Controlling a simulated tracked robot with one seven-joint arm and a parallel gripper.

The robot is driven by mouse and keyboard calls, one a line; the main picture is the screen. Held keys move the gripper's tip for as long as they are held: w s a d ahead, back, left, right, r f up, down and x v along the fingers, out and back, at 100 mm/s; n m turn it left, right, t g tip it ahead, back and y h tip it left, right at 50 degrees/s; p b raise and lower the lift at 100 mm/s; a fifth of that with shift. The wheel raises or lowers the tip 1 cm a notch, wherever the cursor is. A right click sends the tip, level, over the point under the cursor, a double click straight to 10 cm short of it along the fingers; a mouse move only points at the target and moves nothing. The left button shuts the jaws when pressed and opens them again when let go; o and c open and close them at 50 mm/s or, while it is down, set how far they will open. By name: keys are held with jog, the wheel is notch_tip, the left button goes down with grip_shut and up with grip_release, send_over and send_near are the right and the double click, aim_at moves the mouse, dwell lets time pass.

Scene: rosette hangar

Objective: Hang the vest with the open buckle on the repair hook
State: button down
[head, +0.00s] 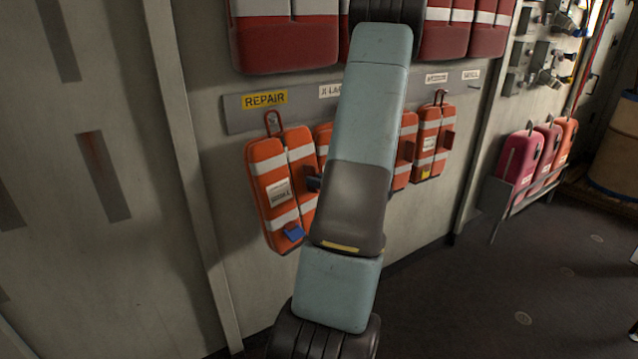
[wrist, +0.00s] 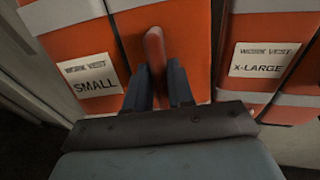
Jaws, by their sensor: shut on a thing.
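An orange vest (head: 268,185) with pale stripes hangs below the yellow REPAIR sign (head: 264,99). Its red top loop (head: 272,123) is at the hook there; whether the loop bears on the hook is too small to tell. A blue buckle (head: 293,233) shows low on its front; I cannot tell if it is open. In the wrist view a vest labelled SMALL (wrist: 92,86) fills the left and centre. My gripper (wrist: 160,75) is shut on an orange-red tab (wrist: 154,48) standing out from this vest. In the head view my arm hides most of the gripper.
A vest labelled X-LARGE (wrist: 263,62) hangs close on the right, and another orange vest (head: 430,145) hangs farther right. Red padded vests (head: 285,40) hang above. A rack (head: 507,190) of pink and orange cases stands right.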

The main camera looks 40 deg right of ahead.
jog(key=shift+w, duration=0.25)
jog(key=shift+w+d+f, duration=0.15)
jog(key=shift+w+f, duration=0.3)
jog(key=shift+f, duration=0.1)
jog(key=shift+w+f, duration=0.1)
jog(key=shift+f, duration=0.55)
jog(key=c, duration=0.9)
grip_release()
jog(key=s+r, duration=0.2)
jog(key=s, duration=1.1)
jog(key=shift+s+d, duration=0.25)
jog(key=shift+s, duration=0.1)
